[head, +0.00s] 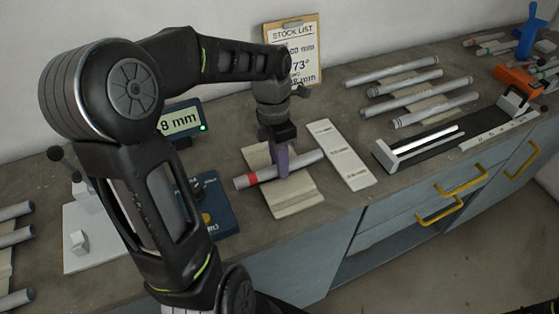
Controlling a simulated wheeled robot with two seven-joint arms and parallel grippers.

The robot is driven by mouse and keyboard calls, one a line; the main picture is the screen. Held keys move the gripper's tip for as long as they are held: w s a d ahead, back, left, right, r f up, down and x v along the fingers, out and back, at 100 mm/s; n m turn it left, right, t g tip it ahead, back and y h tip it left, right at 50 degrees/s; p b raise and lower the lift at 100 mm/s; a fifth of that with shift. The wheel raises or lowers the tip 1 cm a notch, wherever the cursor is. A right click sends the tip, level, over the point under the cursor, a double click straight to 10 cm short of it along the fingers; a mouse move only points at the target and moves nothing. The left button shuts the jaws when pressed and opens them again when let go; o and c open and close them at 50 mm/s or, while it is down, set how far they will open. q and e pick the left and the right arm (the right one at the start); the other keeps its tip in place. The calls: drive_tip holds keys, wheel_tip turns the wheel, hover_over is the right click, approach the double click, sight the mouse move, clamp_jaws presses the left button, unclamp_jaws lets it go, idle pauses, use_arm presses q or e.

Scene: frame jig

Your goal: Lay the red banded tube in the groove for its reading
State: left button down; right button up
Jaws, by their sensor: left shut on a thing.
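The red banded tube (306,161) is grey with a red band near its left end. My left gripper (283,163) points down and is shut on the tube near its middle, hiding part of it. The tube lies across a beige support (298,199); whether it touches the support cannot be told. A pale strip (341,155) with several printed labels lies right of the tube's right end; the labels are too small to read. A display (181,122) partly behind my left arm shows "8 mm". My right gripper is not in view.
A stock list clipboard (293,30) leans on the wall, partly hidden by my arm. Several grey tubes (405,93) lie on a rack at the back right. A long black fixture (430,140) stands before them. A blue device (215,205) sits left of the support.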

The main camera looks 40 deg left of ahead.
use_arm(q)
drive_tip(key=shift+f, duration=0.1)
drive_tip(key=c, duration=1.1)
unclamp_jaws()
drive_tip(key=shift+s, duration=0.1)
drive_tip(key=shift+w+a+r, duration=0.2)
drive_tip(key=shift+r, duration=0.2)
drive_tip(key=r, duration=0.7)
drive_tip(key=shift+w+a+r, duration=0.1)
drive_tip(key=shift+w+a, duration=0.05)
drive_tip(key=shift+a, duration=0.15)
